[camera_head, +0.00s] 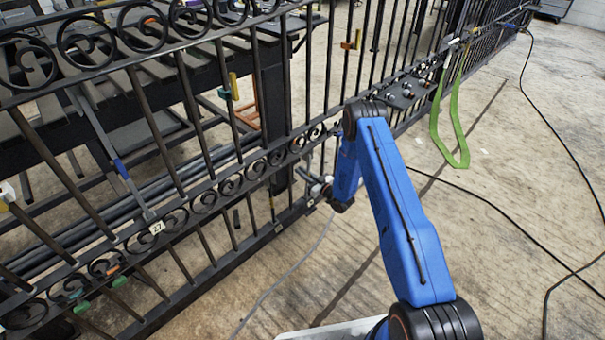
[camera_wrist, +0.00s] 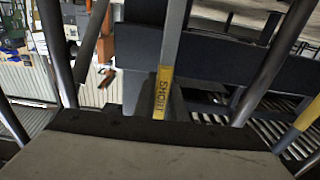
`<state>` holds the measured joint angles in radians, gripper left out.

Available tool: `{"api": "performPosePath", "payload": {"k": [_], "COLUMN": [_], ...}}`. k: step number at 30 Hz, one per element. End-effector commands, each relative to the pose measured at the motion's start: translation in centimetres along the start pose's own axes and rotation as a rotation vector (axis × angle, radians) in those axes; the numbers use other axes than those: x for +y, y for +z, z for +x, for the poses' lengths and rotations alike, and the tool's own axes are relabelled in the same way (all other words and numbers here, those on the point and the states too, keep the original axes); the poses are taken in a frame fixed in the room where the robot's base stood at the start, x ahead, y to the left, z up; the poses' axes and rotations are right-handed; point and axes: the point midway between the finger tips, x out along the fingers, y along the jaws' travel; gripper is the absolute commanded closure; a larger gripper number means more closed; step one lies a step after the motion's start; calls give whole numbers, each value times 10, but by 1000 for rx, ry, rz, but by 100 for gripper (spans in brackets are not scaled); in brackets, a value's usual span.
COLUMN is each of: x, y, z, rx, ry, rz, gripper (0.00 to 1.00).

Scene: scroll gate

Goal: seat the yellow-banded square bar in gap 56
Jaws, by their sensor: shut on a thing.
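A grey square bar with a yellow band (camera_wrist: 163,92) stands nearly upright in the middle of the wrist view. The band carries dark lettering that seems to read SHORT. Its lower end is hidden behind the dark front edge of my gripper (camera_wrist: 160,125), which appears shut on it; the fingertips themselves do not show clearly. In the head view my gripper (camera_head: 320,190) is low at the black gate (camera_head: 292,152), close to its scrollwork, partly behind my blue arm. The held bar cannot be made out there. Gap 56 cannot be identified.
A tag reading 27 (camera_head: 157,228) hangs on the gate's scroll rail. A grey bar with a blue band (camera_head: 121,168) leans at the left. A green strap (camera_head: 452,125) hangs at the right. Black cables (camera_head: 490,205) lie on the open concrete floor. Dark round bars (camera_wrist: 272,68) flank the wrist view.

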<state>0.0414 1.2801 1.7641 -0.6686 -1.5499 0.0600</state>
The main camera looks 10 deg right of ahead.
Motion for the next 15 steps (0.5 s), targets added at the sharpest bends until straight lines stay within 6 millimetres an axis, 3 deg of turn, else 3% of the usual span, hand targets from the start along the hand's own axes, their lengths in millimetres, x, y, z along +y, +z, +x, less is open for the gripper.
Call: {"api": "performPosePath", "payload": {"k": [15], "x": [0], "y": [-1], "z": [5], "rx": [-16], "ry": [0], "rz": [-1], "gripper": [100]}}
